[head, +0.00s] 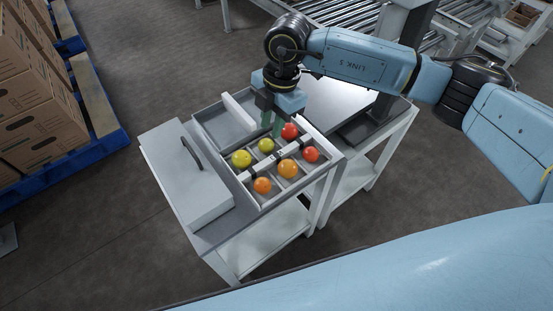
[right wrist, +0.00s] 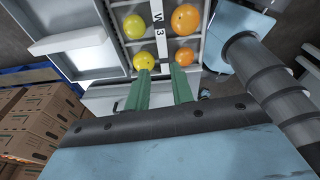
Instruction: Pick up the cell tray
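The cell tray (head: 279,159) is a pale divided tray holding several red, orange and yellow tomatoes, one per cell, on the near part of the bench. A pale bar runs across its middle between two rows; in the right wrist view the bar (right wrist: 158,38) carries dark printed marks. My right gripper (head: 272,127) is over the tray, pointing down. In the right wrist view its two green fingers (right wrist: 163,70) are apart, with the end of the bar showing between them. I see no grip on it. My left gripper is not in view.
A grey box with a dark handle (head: 186,185) stands left of the tray. An open grey compartment (head: 222,125) with a white strip lies behind. A dark stand (head: 368,127) is on the bench to the right. Cartons (head: 40,110) on blue pallets stand far left.

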